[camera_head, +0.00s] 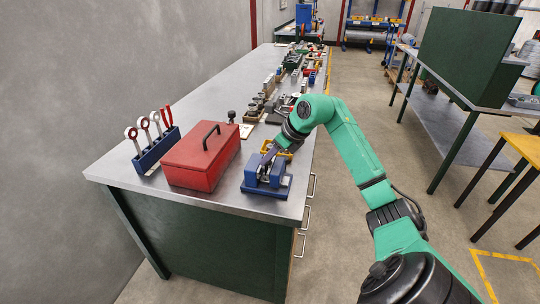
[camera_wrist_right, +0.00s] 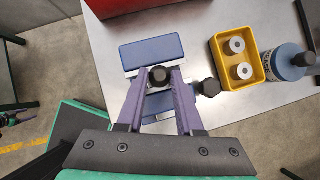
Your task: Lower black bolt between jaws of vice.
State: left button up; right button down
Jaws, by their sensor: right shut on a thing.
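The blue vice (camera_head: 265,185) stands on the near end of the metal workbench. In the right wrist view its blue body (camera_wrist_right: 151,52) lies beyond and beneath my fingertips, with another blue part nearer my gripper. My right gripper (camera_head: 270,155) is over the vice. In the right wrist view its purple fingers (camera_wrist_right: 160,80) are shut on the black bolt (camera_wrist_right: 159,75), whose round head shows between the tips. The bolt's shank is hidden, so I cannot tell how deep it sits between the jaws.
A red toolbox (camera_head: 201,160) stands left of the vice, with a blue tool rack (camera_head: 155,149) beyond it. A yellow bin (camera_wrist_right: 237,85) with two metal cylinders and a blue round container (camera_wrist_right: 285,63) stand close by. Several small items line the workbench (camera_head: 220,100) farther back.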

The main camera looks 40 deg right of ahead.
jog(key=shift+c, duration=2.4)
grip_release()
jog(key=shift+r, duration=0.1)
jog(key=shift+s, duration=0.1)
jog(key=b+v, duration=0.2)
jog(key=v, duration=1.2)
jog(key=shift+r+b, duration=0.25)
jog(key=shift+b, duration=0.05)
jog(key=shift+s, duration=0.1)
